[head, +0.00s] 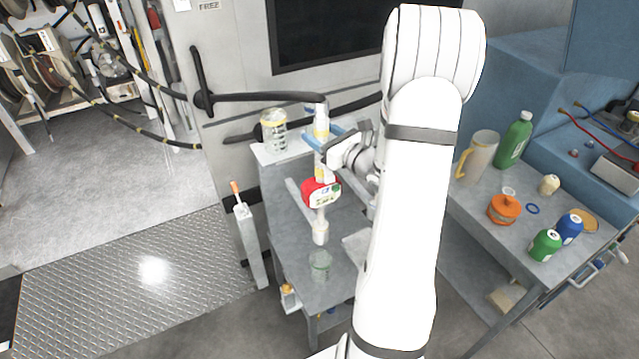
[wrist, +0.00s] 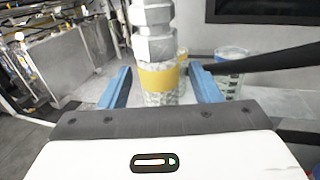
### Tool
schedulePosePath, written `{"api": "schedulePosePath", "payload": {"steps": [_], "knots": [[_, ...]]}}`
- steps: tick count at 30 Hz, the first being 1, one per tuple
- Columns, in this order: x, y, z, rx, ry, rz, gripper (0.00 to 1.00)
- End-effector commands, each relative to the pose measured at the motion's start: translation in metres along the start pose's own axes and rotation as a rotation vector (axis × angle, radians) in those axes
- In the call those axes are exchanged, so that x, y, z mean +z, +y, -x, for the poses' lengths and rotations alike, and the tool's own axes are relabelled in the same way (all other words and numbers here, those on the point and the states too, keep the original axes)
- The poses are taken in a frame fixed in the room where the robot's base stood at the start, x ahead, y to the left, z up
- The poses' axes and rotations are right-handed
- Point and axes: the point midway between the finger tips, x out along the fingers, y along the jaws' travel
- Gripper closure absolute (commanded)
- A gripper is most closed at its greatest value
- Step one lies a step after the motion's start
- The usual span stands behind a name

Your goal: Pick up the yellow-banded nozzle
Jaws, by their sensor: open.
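The yellow-banded nozzle (wrist: 158,78) stands upright in the wrist view, with silver hex fittings above its yellow band. In the head view the nozzle (head: 321,122) is part of an upright column over the grey side table. My gripper (wrist: 160,88) is open, with one blue finger on each side of the nozzle near the band. Gaps show between the fingers and the nozzle. In the head view my gripper (head: 322,138) reaches the column from the right. The nozzle's lower end is hard to make out.
A red-and-white meter (head: 322,192) is on the column below my gripper. A clear jar (head: 274,130) stands to the left and another (head: 320,264) in front. Bottles and an orange pot (head: 505,209) occupy the right table.

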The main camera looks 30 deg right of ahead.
Motion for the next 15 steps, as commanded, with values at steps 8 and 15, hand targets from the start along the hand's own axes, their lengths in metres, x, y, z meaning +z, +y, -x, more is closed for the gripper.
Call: {"api": "schedulePosePath", "payload": {"steps": [8, 15], "knots": [[-0.0003, -0.0003, 0.0004, 0.000, 0.000, 0.001, 0.51], [-0.0002, -0.0005, 0.0006, -0.001, 0.000, 0.001, 0.71]]}}
